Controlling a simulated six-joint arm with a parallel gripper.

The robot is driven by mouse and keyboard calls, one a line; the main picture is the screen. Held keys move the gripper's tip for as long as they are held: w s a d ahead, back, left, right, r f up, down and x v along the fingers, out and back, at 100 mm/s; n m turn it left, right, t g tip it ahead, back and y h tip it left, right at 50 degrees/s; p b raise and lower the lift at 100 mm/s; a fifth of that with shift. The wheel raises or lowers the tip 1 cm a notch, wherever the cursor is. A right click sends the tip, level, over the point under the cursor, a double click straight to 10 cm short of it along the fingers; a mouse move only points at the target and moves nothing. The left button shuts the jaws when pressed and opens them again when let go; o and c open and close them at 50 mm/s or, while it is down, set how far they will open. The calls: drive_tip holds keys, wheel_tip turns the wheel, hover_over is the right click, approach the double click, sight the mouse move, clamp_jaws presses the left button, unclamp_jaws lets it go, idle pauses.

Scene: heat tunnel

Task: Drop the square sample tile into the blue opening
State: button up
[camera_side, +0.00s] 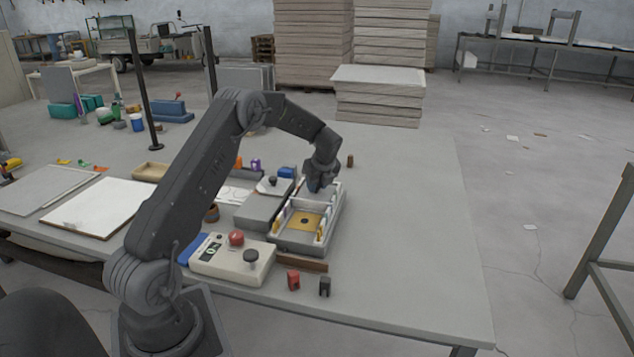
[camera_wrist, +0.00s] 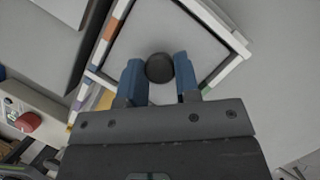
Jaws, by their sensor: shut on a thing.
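My gripper (camera_side: 318,187) is low over the far part of a grey tray (camera_side: 284,246). In the wrist view its blue fingers (camera_wrist: 160,75) are closed on a round dark knob (camera_wrist: 160,68). The knob is in front of a pale grey, square-looking surface (camera_wrist: 203,45); I cannot tell if they are joined. White edging with coloured segments (camera_wrist: 107,53) surrounds that surface. The near part of the tray holds a yellow square (camera_side: 294,217) with a dark round spot. I cannot tell for certain which piece is the sample tile, nor pick out a blue opening.
A grey box (camera_side: 262,208) stands left of the tray, with a pale plate and dark knob on top. A control box (camera_side: 215,262) with a red button is in front. Small red (camera_side: 293,280) and dark (camera_side: 325,286) blocks lie nearby. The table is clear to the right.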

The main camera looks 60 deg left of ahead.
drive_tip(key=shift+f, duration=0.75)
drive_tip(key=o, duration=1)
drive_tip(key=v, duration=1.4)
drive_tip(key=shift+d+f, duration=0.1)
